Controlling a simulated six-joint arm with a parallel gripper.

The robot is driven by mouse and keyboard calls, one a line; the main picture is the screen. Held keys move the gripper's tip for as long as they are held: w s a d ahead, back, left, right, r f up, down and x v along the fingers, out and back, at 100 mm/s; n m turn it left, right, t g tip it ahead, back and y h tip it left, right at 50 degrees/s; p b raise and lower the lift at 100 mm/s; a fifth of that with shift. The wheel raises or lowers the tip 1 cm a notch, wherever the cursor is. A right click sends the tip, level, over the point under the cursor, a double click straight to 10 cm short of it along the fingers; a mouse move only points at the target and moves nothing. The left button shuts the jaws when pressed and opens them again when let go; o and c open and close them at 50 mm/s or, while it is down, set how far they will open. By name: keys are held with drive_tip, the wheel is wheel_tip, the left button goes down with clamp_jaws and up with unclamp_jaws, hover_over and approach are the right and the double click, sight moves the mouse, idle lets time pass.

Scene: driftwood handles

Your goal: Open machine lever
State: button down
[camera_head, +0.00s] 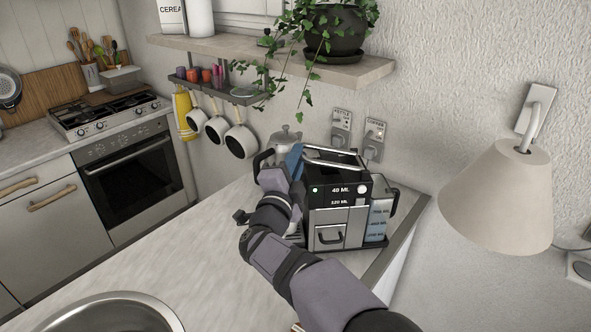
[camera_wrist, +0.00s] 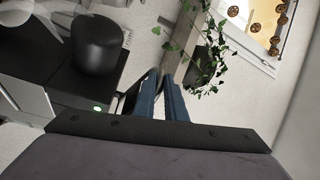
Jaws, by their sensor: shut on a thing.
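The coffee machine (camera_head: 338,214) stands on the counter, black on top with a silver front and a small green light. Its lever (camera_head: 333,159), a dark bar with a pale edge, lies low across the top. My gripper (camera_head: 295,155) is at the machine's upper left, its blue fingers beside the lever's left end. In the wrist view the fingers (camera_wrist: 166,82) are close together, shut on the lever, with a dark strip beside them. The exact grip is mostly hidden. The machine's top also shows at the left of the wrist view (camera_wrist: 75,85).
A moka pot (camera_head: 285,138) stands behind my gripper. A water tank (camera_head: 378,218) is at the machine's right. A shelf (camera_head: 345,70) with a trailing plant (camera_head: 335,32) hangs above, and a lamp (camera_head: 500,195) is at right. The front-left counter (camera_head: 170,250) is clear beside the sink.

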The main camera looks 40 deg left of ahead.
drive_tip(key=w+d+r+m+g+p, duration=0.1)
drive_tip(key=w+d+r+m+p, duration=0.2)
drive_tip(key=r+m, duration=0.1)
drive_tip(key=w+d+r+m+g+h+p, duration=0.1)
drive_tip(key=w+d+r+m+g+p, duration=0.1)
drive_tip(key=r, duration=0.5)
drive_tip(key=shift+w+d+r+m+p, duration=0.3)
drive_tip(key=shift+w+d+m+p, duration=0.2)
drive_tip(key=shift+w+d+m, duration=0.65)
drive_tip(key=shift+s+a, duration=0.1)
drive_tip(key=shift+s, duration=0.05)
drive_tip(key=c, duration=2.1)
unclamp_jaws()
drive_tip(key=shift+s+f, duration=0.1)
drive_tip(key=shift+b+v, duration=1.65)
drive_tip(key=shift+v, duration=1.9)
